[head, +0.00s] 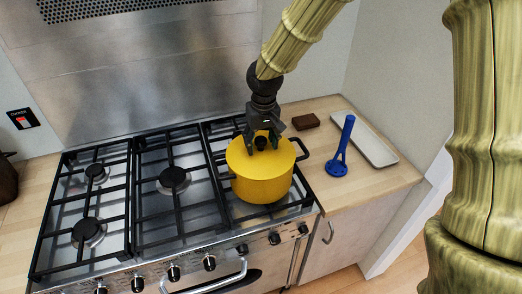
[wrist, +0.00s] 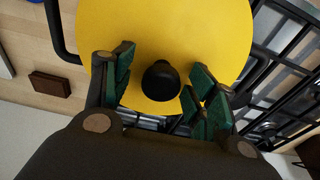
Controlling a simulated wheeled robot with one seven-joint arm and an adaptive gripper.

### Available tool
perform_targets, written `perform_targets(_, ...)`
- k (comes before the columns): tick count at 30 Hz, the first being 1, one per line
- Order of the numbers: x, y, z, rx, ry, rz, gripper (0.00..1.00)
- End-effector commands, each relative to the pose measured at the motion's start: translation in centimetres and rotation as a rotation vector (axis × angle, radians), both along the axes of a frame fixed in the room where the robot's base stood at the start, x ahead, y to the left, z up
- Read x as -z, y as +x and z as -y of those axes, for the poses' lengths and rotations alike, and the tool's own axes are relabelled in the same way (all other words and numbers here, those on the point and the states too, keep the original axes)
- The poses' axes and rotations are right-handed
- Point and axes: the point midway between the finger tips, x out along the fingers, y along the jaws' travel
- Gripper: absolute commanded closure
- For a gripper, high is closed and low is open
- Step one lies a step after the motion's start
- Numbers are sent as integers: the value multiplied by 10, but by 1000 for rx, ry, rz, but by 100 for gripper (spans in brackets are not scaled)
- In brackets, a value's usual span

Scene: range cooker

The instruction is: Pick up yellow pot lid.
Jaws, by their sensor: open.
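The yellow pot lid (head: 240,158) lies on top of the yellow pot (head: 264,188), which stands on the right rear part of the cooker. The lid (wrist: 170,35) fills the upper middle of the wrist view, with its round black knob (wrist: 161,80) at the centre. My gripper (head: 261,143) is above the lid, pointing down at the knob. In the wrist view my gripper (wrist: 158,85) is open, with its green-padded fingers on either side of the knob and gaps on both sides. Whether the fingertips touch the lid cannot be told.
Black grates (head: 160,190) cover the cooker. Right of the pot, the wooden counter (head: 385,178) holds a blue upright tool (head: 341,150), a white tray (head: 368,140) and a small brown block (head: 305,121). The pot's black handle (head: 301,148) sticks out to the right. The back wall is close behind.

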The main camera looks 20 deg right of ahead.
Motion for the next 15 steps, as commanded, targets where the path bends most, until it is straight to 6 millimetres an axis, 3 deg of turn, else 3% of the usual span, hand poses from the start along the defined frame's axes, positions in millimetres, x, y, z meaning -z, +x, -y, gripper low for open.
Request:
perform_targets(5,0,0,0,0,0,0,44)
perform_targets(12,0,0,0,0,0,0,88)
perform_targets(14,0,0,0,0,0,0,99)
perform_targets(15,0,0,0,0,0,1,100)
